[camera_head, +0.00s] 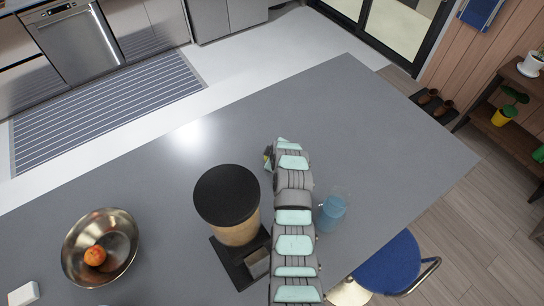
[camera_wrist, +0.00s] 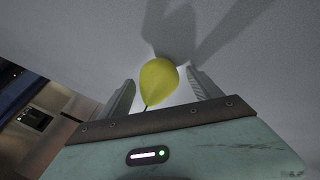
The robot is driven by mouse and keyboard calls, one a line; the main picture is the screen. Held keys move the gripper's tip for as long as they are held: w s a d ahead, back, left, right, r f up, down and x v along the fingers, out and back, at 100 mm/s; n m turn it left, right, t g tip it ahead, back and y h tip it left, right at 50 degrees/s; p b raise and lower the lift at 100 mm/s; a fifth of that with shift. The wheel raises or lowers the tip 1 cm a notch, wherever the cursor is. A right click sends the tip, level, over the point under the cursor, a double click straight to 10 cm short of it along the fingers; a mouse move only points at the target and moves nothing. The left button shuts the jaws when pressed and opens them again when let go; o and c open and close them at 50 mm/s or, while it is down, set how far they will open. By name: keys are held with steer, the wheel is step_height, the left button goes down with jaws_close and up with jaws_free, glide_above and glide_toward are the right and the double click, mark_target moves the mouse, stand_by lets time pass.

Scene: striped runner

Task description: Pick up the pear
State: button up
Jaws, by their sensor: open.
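The yellow-green pear (camera_wrist: 159,82) shows in the wrist view on the grey counter, its dark stem toward me. My gripper (camera_wrist: 162,90) is open, with one finger on each side of the pear. A gap shows between the pear and the left finger; the right finger is close to it, and I cannot tell if they touch. In the head view my arm runs up the middle of the counter and hides most of my gripper (camera_head: 269,158). The pear is mostly or wholly hidden there.
On the grey counter (camera_head: 380,130), a black-lidded canister machine (camera_head: 228,200) stands just left of my arm. A glass of blue liquid (camera_head: 332,210) stands close on the right. A metal bowl (camera_head: 75,262) with an orange fruit (camera_head: 95,256) is far left. The counter beyond my gripper is clear.

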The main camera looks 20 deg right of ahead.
steer(key=shift+c, duration=0.5)
steer(key=c, duration=1.5)
